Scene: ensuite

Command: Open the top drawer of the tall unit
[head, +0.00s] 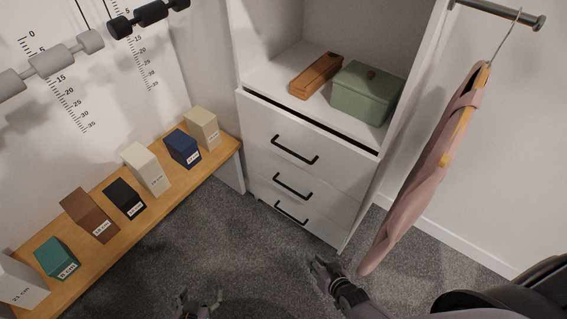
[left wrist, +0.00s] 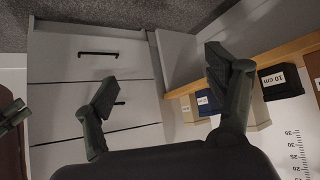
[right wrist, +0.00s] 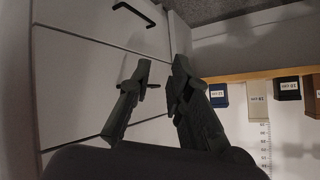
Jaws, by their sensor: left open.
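The tall unit (head: 385,150) is white, with drawers below an open shelf. Its top drawer (head: 330,165) has a black bar handle (head: 294,150), and a dark gap runs along its upper edge. Two lower drawers have like handles (head: 292,186). My left gripper (head: 200,296) is open and empty over the carpet, left of and apart from the unit. In the left wrist view its fingers (left wrist: 160,73) are wide apart before the drawer fronts. My right gripper (head: 321,263) is near the unit's lower front. Its fingers (right wrist: 161,68) are narrowly apart and hold nothing visible.
A wooden box (head: 315,75) and green lidded box (head: 366,92) stand on the shelf. A pink garment (head: 425,180) hangs at right. A wooden bench (head: 110,225) with several labelled blocks runs along the left wall. Grey carpet (head: 250,250) before the unit is clear.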

